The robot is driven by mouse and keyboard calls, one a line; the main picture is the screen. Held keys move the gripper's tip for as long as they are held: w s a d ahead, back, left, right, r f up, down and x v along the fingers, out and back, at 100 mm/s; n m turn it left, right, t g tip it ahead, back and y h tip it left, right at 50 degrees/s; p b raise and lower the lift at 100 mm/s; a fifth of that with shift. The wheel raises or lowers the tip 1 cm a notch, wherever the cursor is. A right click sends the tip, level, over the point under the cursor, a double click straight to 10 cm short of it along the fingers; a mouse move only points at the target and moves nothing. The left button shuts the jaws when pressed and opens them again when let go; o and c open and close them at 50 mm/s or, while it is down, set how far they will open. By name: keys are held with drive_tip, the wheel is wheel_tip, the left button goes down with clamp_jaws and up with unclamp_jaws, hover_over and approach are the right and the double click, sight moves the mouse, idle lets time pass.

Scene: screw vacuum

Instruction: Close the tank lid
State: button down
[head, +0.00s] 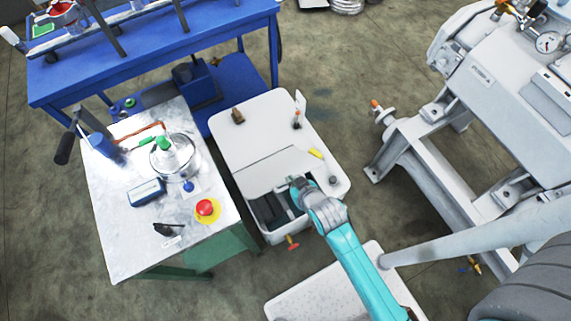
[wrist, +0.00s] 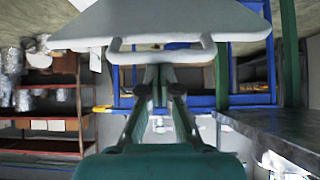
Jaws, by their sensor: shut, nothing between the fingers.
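The white tank (head: 243,127) stands in the middle of the head view. Its front part is open, with a dark interior (head: 266,212) showing. The pale tank lid (head: 262,171) lies behind this opening, its near edge close to my gripper. In the wrist view the lid (wrist: 165,22) spans the top, with a bar-like handle (wrist: 190,56) along its near edge. My gripper (head: 288,186) is over the opening at the lid's edge. In the wrist view its fingers (wrist: 164,72) are shut and empty, with their tips at the handle. I cannot tell whether they touch it.
A metal-topped table (head: 120,213) with a red button (head: 205,207) stands left of the tank. A blue bench (head: 150,55) is behind. A large grey machine (head: 480,80) stands at the right. A yellow piece (head: 315,153) sits on the tank top.

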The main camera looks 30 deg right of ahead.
drive_tip(key=s+f+t, duration=0.1)
drive_tip(key=s+f, duration=0.3)
drive_tip(key=f, duration=0.5)
drive_tip(key=s+f+t, duration=0.1)
drive_tip(key=s+f, duration=0.3)
drive_tip(key=f, duration=0.4)
drive_tip(key=s+f, duration=0.4)
drive_tip(key=f, duration=0.5)
drive_tip(key=shift+s+f+t, duration=0.3)
drive_tip(key=shift+t, duration=0.1)
drive_tip(key=w+r+v, duration=0.1)
drive_tip(key=v, duration=1)
drive_tip(key=shift+r+t, duration=0.3)
